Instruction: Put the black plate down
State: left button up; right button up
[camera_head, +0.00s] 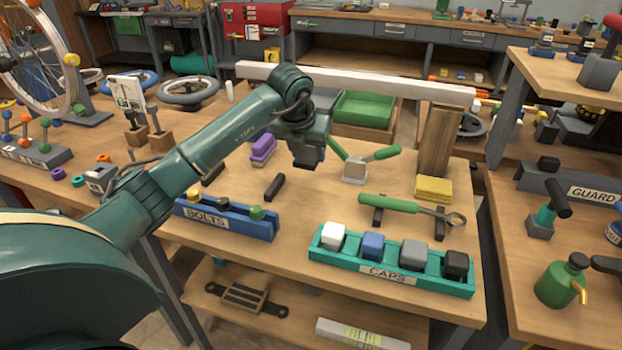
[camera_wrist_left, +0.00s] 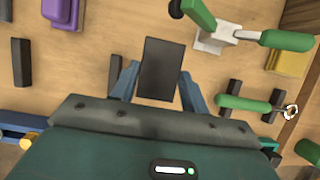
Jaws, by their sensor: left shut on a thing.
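The black plate (camera_wrist_left: 160,68) is a dark flat rectangle between the two blue fingers of my left gripper (camera_wrist_left: 160,88) in the left wrist view. My left gripper (camera_head: 307,150) is shut on it. In the head view it shows as a dark block (camera_head: 308,158) under the wrist, apparently above the wooden table. Most of the fingers are hidden there by the wrist. Two short black bars lie on the table to the left of the plate, one nearer (camera_head: 275,187) and one farther left (camera_head: 213,174). My right gripper is in neither view.
A blue BOLTS rack (camera_head: 205,215) and a teal CAPS tray (camera_head: 365,270) line the front edge. A green-handled tool (camera_head: 390,203) lies on black supports. A green two-handled thing (camera_head: 355,170), a purple block (camera_head: 263,148) and yellow pads (camera_head: 433,188) stand behind. Bare wood lies mid-table.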

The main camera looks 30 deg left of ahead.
aim_at(306, 159)
pick_arm(q)
notch_tip(306, 159, down, 3)
jog(key=shift+s+f, duration=0.1)
jog(key=shift+f, duration=2.25)
jog(key=shift+f, duration=0.1)
jog(key=o, duration=1.3)
jog(key=shift+s+r, duration=0.15)
jog(key=shift+r, duration=0.4)
jog(key=v, duration=1)
jog(key=shift+s+d+r, duration=0.1)
jog(key=shift+s+r, duration=0.2)
jog(key=shift+r, duration=0.1)
